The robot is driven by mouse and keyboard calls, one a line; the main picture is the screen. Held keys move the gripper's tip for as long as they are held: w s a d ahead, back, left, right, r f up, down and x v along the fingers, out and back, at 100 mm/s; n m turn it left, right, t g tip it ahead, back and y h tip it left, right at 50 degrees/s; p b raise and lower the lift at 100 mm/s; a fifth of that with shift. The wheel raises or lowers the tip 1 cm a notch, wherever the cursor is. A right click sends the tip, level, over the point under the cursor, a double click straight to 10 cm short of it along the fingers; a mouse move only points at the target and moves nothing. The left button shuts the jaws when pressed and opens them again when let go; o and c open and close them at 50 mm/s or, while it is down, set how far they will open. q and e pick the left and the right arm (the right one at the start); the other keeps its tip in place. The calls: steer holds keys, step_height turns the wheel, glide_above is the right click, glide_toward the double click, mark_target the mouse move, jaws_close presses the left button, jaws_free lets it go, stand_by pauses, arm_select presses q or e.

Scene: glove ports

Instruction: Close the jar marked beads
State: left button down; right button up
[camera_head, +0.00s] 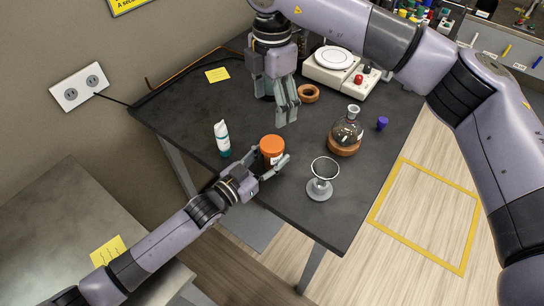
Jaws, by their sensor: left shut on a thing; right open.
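A jar with an orange lid (272,146) stands near the front edge of the dark table. The lid sits on top of it; I cannot tell whether it is tightened. Most of the body and any label are hidden or too small to read. My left gripper (273,170) is shut on the jar's body, low on its near side. My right gripper (287,112) is open and empty, pointing down above the table, behind the jar in the picture and apart from it.
A white tube with a teal cap (222,139) stands left of the jar. A glass cup on a stand (321,180) and a round flask on a ring (346,133) are to the right. A brown ring (309,94), a hotplate (338,67) and a purple stopper (382,123) lie further back.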

arm_select(q)
steer(key=c, duration=0.8)
jaws_free()
steer(key=v, duration=1.2)
